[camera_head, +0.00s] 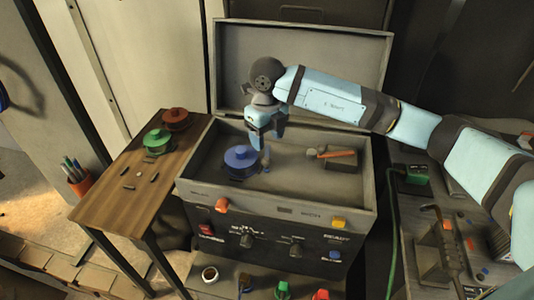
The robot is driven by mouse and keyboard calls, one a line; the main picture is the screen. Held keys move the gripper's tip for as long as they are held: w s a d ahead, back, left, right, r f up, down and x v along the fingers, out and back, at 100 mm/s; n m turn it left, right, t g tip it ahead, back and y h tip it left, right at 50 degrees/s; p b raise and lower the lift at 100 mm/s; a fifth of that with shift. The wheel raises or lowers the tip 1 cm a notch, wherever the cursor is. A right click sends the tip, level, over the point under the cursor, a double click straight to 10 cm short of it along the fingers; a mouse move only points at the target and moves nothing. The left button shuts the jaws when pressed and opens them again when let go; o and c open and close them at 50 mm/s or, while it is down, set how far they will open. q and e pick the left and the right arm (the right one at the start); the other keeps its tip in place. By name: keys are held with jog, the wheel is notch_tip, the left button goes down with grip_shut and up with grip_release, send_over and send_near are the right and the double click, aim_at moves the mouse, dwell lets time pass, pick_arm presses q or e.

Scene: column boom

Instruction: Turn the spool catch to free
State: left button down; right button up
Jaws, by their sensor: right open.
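A blue spool (241,158) sits in the left part of the open grey case's tray. A small upright grey-blue piece (266,158) stands just right of the spool; it may be the spool catch, but it is too small to tell how it is turned. My right gripper (267,138) is open and points down, above and just right of the spool, over the small piece. I cannot tell whether it touches it. The fingers partly cover that area. My left gripper is not in view.
The case (349,197) has its lid (310,70) raised behind. An orange-handled tool (334,153) lies at the tray's right. Knobs and coloured buttons cover the front panel. A wooden side table (120,204) at left holds green (157,142) and red (176,119) spools. A cluttered bench stands right.

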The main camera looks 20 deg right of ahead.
notch_tip(320, 180, up, 6)
jog(key=shift+f, duration=0.15)
dwell(0.6)
